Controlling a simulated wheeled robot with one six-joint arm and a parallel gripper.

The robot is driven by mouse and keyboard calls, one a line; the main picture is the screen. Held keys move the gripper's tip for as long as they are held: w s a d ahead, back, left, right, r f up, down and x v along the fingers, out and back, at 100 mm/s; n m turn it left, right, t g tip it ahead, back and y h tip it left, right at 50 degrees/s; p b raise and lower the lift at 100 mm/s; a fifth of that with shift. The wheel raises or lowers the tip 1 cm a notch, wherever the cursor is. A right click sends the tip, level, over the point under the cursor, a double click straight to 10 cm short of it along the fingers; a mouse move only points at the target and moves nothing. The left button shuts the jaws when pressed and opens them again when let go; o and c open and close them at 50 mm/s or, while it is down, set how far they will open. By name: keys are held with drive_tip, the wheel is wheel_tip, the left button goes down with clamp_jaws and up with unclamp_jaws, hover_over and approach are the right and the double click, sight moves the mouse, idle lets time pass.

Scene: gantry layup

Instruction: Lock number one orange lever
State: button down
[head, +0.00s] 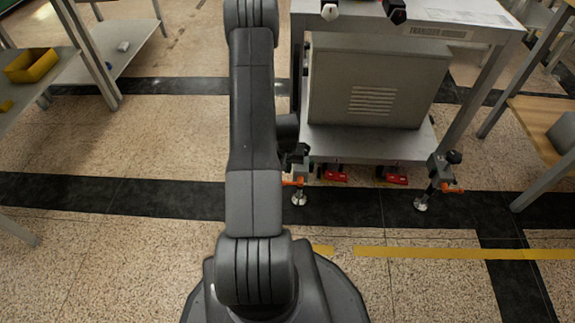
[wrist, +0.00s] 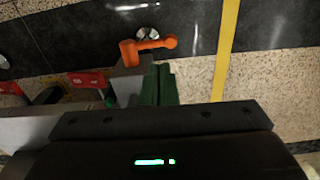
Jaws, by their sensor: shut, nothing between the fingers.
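An orange lever (wrist: 148,46) shows at the top centre of the wrist view, with a thick hub at its left and a round knob at its right. My gripper (wrist: 158,70) has its green fingers closed together and empty. The fingertips point toward the lever from just below it in the picture; I cannot tell whether they touch. In the head view an orange lever (head: 293,183) sits on the cart's left foot, partly hidden by my arm. A second orange lever (head: 452,189) is on the right foot. No number is readable. My gripper is hidden in the head view.
The grey cart (head: 365,150) carries a metal cabinet (head: 360,85) on its lower shelf. Red pedals (head: 335,175) sit under its front edge. A shelf with a yellow bin (head: 32,65) is left, and a wooden-topped table (head: 545,125) is right. Floor in front is clear.

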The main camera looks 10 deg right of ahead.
sight(291, 184)
drive_tip(key=shift+w+f+b, duration=0.1)
drive_tip(key=shift+f+b, duration=0.5)
drive_tip(key=shift+f, duration=1.8)
